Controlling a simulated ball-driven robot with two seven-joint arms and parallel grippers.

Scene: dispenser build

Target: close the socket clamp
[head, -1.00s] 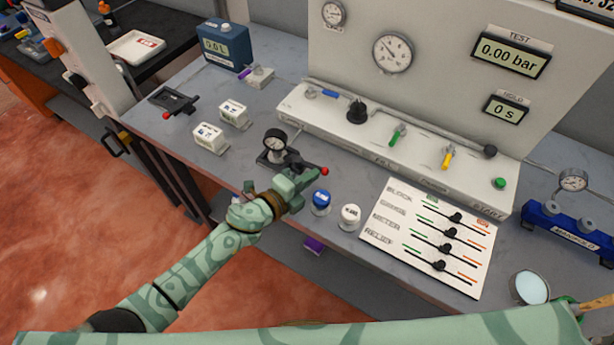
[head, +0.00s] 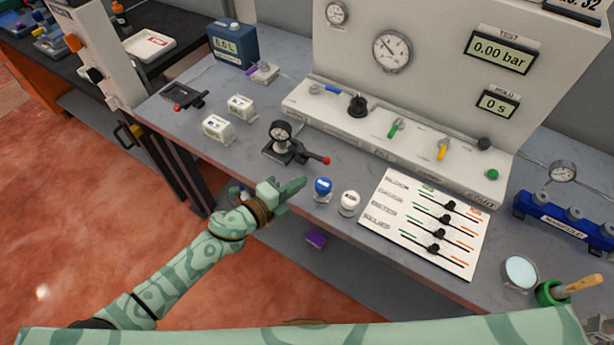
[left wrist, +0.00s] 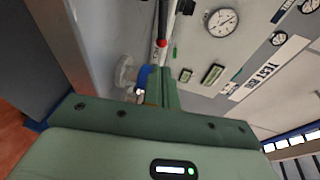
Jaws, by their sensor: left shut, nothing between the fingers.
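A black clamp (head: 283,153) with a round gauge (head: 280,131) standing on it sits near the table's front edge in the head view. Its lever lies low and points right, ending in a red tip (head: 326,161). A red-tipped dark lever (left wrist: 162,42) also shows at the top of the left wrist view. My left gripper (head: 300,184) is shut and empty, in front of the clamp, below its lever in the picture and apart from it. A second black clamp with a red tip (head: 178,108) lies farther left. I cannot tell which clamp is the socket clamp. My right gripper is not in view.
A blue-topped knob (head: 323,187) and a white-topped knob (head: 349,201) stand close right of my left gripper. A slider panel (head: 415,255) lies beyond them. Two small white boxes (head: 218,129) stand left of the gauge clamp. The bench panel (head: 390,150) rises behind.

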